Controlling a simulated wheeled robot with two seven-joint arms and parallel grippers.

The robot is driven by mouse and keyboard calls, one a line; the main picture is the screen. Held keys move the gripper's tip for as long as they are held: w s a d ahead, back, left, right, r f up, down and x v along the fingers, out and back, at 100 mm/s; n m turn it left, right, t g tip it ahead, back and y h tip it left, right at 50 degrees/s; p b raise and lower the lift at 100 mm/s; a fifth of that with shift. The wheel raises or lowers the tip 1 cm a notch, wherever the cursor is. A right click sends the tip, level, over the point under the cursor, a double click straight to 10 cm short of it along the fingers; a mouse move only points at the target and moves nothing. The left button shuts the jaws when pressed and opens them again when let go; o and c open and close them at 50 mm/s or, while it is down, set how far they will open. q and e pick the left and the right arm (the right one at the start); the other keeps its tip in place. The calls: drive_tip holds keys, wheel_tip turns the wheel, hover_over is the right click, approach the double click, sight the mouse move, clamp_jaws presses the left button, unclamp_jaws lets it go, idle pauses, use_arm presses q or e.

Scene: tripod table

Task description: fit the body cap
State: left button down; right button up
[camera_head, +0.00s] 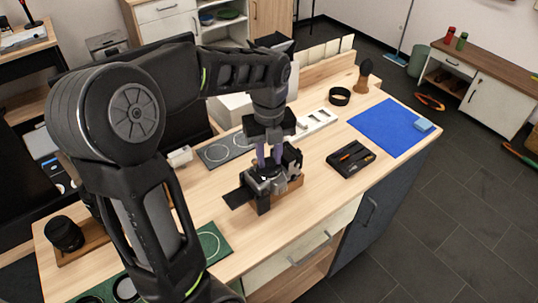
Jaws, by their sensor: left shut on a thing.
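My left gripper (268,163) reaches down from above over the middle of the table, its fingers pointing down. It is shut on a dark, flat piece, apparently the body cap (266,172), mostly hidden by the fingers. Directly below is the camera body (264,187), dark and grey, resting on a wooden block (292,186) with a black plate sticking out to the left. The cap is at the top of the body; I cannot tell whether it is seated or just above. My right gripper is not in view.
A black tray with tools (350,158) lies right of the camera. A grey mat (222,150) is behind left; a green mat (212,242) is in front left.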

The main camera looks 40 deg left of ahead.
use_arm(q)
drive_tip(key=shift+f, duration=0.1)
drive_tip(key=shift+m, duration=0.5)
drive_tip(key=c, duration=1.1)
unclamp_jaws()
drive_tip(key=shift+o, duration=0.4)
drive_tip(key=shift+o, duration=0.7)
drive_tip(key=shift+w+r, duration=0.1)
drive_tip(key=shift+r, duration=0.1)
